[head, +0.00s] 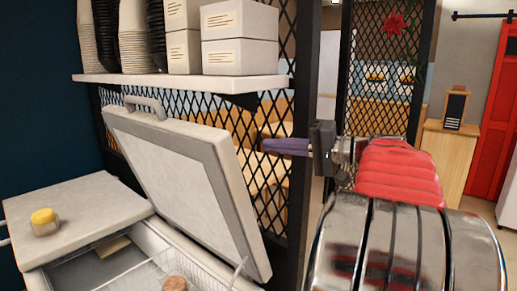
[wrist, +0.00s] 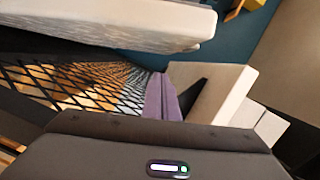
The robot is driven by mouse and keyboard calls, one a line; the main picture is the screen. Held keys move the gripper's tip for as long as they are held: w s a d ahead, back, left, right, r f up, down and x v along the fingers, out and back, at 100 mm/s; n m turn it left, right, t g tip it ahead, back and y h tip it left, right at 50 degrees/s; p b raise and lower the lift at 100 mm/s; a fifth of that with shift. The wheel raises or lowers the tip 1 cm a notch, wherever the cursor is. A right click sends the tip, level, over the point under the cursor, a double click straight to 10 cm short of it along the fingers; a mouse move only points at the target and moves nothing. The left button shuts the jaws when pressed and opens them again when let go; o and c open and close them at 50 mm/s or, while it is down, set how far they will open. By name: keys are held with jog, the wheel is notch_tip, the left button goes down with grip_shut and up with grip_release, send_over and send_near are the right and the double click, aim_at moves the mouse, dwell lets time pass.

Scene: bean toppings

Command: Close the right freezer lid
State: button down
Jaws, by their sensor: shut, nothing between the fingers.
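The right freezer lid (head: 180,165) is a white panel with a grey rim and a handle (head: 146,106) at its top left. It stands open, tilted back toward the black mesh. The open freezer compartment (head: 110,265) below it shows a wire basket. My gripper (head: 266,146) has purple fingers, shut and empty, to the right of the raised lid and pointing left. In the wrist view the purple fingers (wrist: 160,97) show at the middle. A white panel edge, likely the lid (wrist: 130,22), is at the top left there. I cannot tell whether the gripper touches the lid.
A white shelf (head: 185,86) with cups and boxes hangs above the raised lid. Black mesh (head: 275,100) with a post stands behind. A wooden cabinet (head: 446,155) is at right.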

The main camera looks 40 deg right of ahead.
aim_at(232, 152)
jog(key=shift+w+a+f, duration=0.35)
jog(key=shift+w+a, duration=0.85)
jog(key=shift+w, duration=0.15)
jog(key=shift+w+a+f, duration=0.3)
jog(key=shift+w+a, duration=0.95)
jog(key=shift+w, duration=0.1)
jog(key=shift+w+a+f, duration=0.35)
jog(key=shift+w+a, duration=0.85)
jog(key=shift+w, duration=0.15)
jog(key=shift+a, duration=0.1)
